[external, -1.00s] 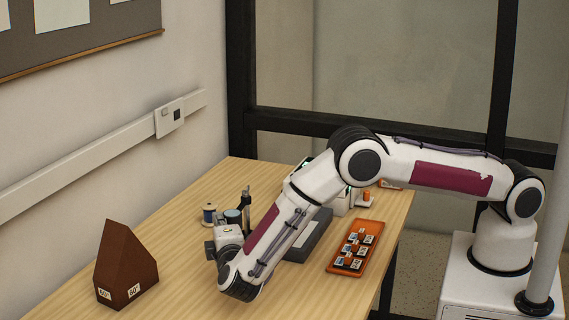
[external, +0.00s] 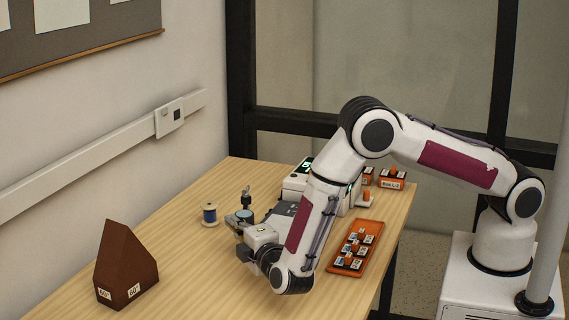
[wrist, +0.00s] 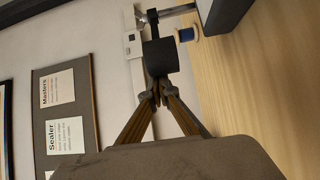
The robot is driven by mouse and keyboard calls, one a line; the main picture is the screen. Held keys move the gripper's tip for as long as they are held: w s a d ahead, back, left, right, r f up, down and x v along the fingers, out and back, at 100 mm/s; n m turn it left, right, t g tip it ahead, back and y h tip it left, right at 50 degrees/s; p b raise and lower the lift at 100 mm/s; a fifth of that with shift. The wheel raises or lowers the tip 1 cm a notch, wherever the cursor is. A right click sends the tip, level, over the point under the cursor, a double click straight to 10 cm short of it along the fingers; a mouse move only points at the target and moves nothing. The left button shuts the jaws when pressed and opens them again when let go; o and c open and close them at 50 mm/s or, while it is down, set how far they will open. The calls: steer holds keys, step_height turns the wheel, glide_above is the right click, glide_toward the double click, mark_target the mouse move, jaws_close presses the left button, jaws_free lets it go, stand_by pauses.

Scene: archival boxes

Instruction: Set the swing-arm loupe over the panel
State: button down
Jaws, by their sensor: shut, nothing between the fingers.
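The swing-arm loupe (external: 244,215) stands on the table with a dark post and a bluish round lens. In the wrist view, a black block (wrist: 160,57), seemingly part of the loupe, is just beyond my fingertips, with a metal rod above it. I cannot tell whether they touch. My gripper (wrist: 152,96) is shut and empty; in the external view it is beside the loupe, low over the table. The panel seems to be the dark grey slab (external: 284,208) right of the loupe, mostly hidden by my arm.
A blue thread spool (external: 209,214) stands left of the loupe. An orange tray (external: 370,237) with small pieces lies right of my arm. A white device (external: 296,184) and orange boxes (external: 392,179) are behind. A brown angled block (external: 125,270) stands front left. The table's left middle is clear.

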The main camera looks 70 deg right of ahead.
mark_target(251, 222)
steer(key=shift+s+d+n+t+y, duration=0.25)
steer(key=shift+s+n+t+y, duration=0.15)
steer(key=shift+s+n+y, duration=0.2)
steer(key=shift+s+d+n+t+y, duration=0.3)
steer(key=shift+s+n+t+y, duration=0.15)
steer(key=shift+s+y, duration=0.25)
steer(key=shift+s+d+n+t+y, duration=0.25)
steer(key=shift+s+n+t+y, duration=0.1)
steer(key=shift+s+n+y, duration=0.3)
steer(key=shift+s+d, duration=0.45)
steer(key=shift+s, duration=0.2)
steer(key=s+d, duration=0.1)
steer(key=d, duration=0.1)
steer(key=s+d, duration=0.2)
steer(key=d, duration=0.1)
steer(key=s+d, duration=0.2)
steer(key=shift+s+d, duration=0.15)
steer(key=shift+d, duration=0.15)
steer(key=shift+s+d, duration=0.25)
steer(key=shift+d, duration=0.8)
steer(key=shift+f, duration=0.1)
steer(key=shift+r, duration=0.2)
step_height(251, 222, up, 10)
steer(key=a, duration=0.2)
steer(key=shift+w+y, duration=0.2)
steer(key=shift+y, duration=0.15)
steer(key=shift+f, duration=0.1)
